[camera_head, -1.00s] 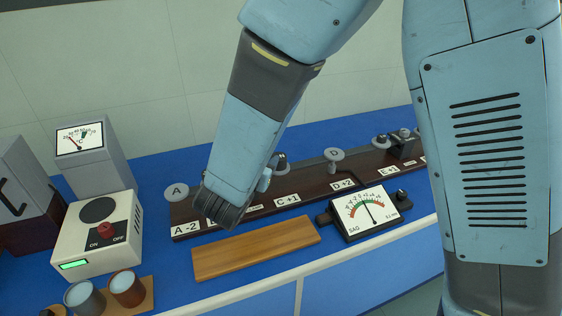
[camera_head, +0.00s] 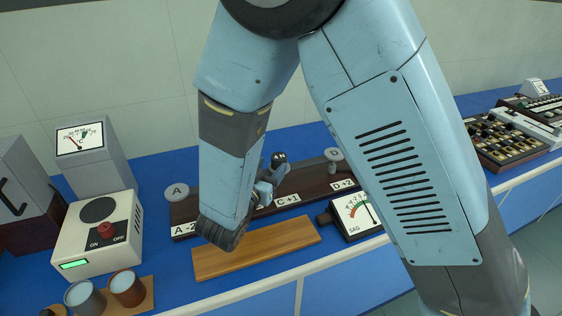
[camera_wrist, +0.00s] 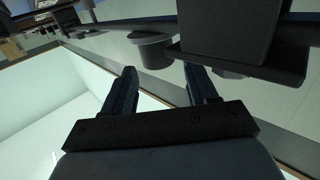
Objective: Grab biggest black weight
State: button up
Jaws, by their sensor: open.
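I cannot clearly pick out the biggest black weight in either current view. My gripper (camera_wrist: 160,72) is open in the wrist view, with two dark fingers apart and nothing between them. A dark grey cylinder (camera_wrist: 152,52) shows just past the fingertips, apart from them; I cannot tell whether it is a weight. In the head view my arm hangs over the dark labelled bench rail (camera_head: 183,212), and the fingers are not clearly visible there.
A wooden plank (camera_head: 258,252) lies before the rail. A SAG meter (camera_head: 356,217) is partly covered by my arm. A white box with a red knob (camera_head: 98,238) and two cups (camera_head: 127,287) stand at left. Instruments (camera_head: 500,137) line the far right.

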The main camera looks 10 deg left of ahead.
aim_at(275, 161)
jog(key=shift+x, duration=2.95)
jog(key=shift+d+r, duration=0.1)
jog(key=shift+d, duration=0.05)
jog(key=shift+c, duration=0.4)
jog(key=c, duration=0.9)
jog(key=shift+c, duration=0.3)
jog(key=shift+r, duration=0.1)
